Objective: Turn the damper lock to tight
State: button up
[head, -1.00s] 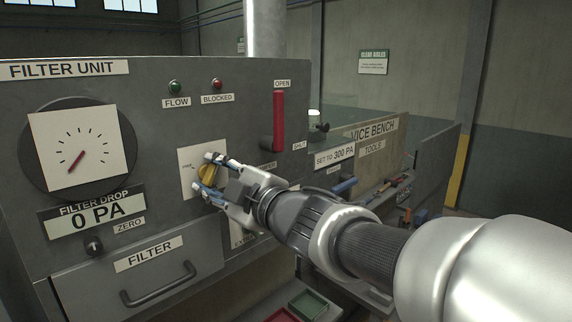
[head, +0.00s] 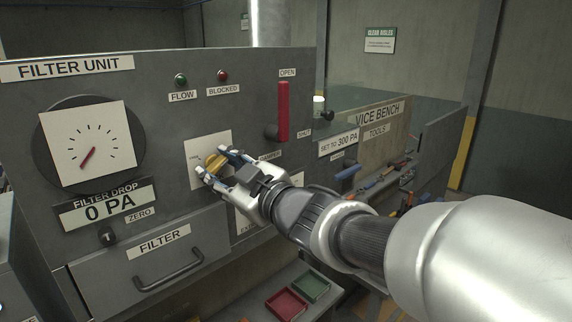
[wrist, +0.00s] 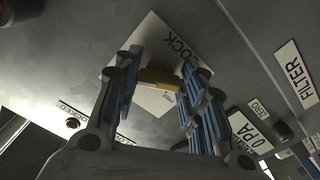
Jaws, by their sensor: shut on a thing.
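The damper lock is a yellow knob (head: 215,163) on a white square plate (head: 222,139) in the middle of the grey filter unit panel. My gripper (head: 212,161) is shut on it, one finger on either side, reaching in from the right. In the wrist view the yellow knob (wrist: 158,77) sits between the two blue-padded fingers. I cannot tell the knob's exact setting. The red damper lever (head: 283,110) stands upright under the OPEN label.
A gauge (head: 88,145) and a 0 PA display (head: 104,207) are at the left. The filter drawer (head: 150,255) has a bar handle (head: 168,275) below. Red (head: 286,304) and green (head: 311,287) trays lie lower right. The vice bench (head: 380,128) with tools stands at the right.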

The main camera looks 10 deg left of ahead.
jog(key=o, duration=1.1)
jog(key=shift+c, duration=0.2)
jog(key=v, duration=1.2)
jog(key=shift+w, duration=0.1)
